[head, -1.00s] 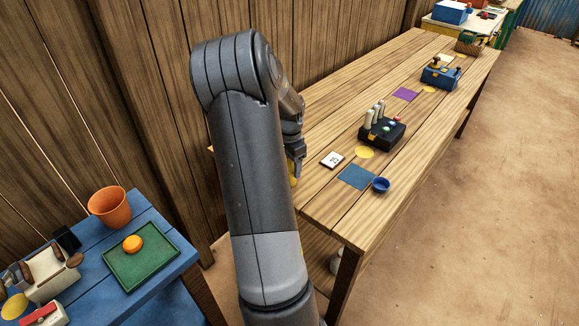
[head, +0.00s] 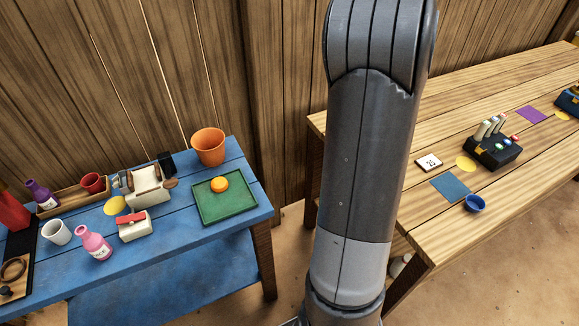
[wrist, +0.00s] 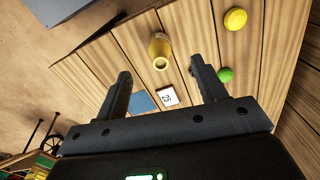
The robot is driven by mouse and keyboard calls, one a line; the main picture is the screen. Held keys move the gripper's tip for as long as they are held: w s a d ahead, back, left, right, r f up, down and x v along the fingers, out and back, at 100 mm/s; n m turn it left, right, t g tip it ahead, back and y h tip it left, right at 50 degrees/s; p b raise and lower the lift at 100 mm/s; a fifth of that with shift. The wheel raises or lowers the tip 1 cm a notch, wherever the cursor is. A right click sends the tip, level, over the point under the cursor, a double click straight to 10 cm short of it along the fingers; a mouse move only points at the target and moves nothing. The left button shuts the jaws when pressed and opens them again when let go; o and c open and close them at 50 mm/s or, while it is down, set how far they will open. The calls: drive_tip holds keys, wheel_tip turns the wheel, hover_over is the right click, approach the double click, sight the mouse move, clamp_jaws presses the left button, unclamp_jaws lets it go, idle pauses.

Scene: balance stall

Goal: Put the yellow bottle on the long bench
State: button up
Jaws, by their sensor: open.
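The yellow bottle (wrist: 160,50) shows in the wrist view, its mouth facing the camera. It appears to stand upright on the planks of the long bench (wrist: 90,72), beyond my fingertips. My gripper (wrist: 161,67) is open, with a clear gap between the fingers and nothing held. In the head view the long bench (head: 440,222) runs along the right side. There my arm hides the gripper and the yellow bottle.
A number card (head: 428,162), a blue mat (head: 451,188), a blue bowl (head: 475,203) and a black box (head: 495,151) sit on the long bench. A blue table (head: 170,250) at left carries a green tray (head: 226,212), an orange pot (head: 208,147) and a pink bottle (head: 94,243).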

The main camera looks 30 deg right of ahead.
drive_tip(key=a+r+n+t, duration=0.1)
drive_tip(key=a+r+n, duration=0.4)
drive_tip(key=a, duration=0.6)
drive_tip(key=a+r+n+t, duration=0.2)
drive_tip(key=a+r+n, duration=0.2)
drive_tip(key=a, duration=0.7)
drive_tip(key=s+a+r+n+t, duration=0.1)
drive_tip(key=s+a+n+t, duration=0.1)
drive_tip(key=s+a+n, duration=0.8)
drive_tip(key=s+a, duration=0.3)
drive_tip(key=a, duration=0.4)
drive_tip(key=shift+r+n, duration=0.25)
drive_tip(key=shift+n, duration=0.05)
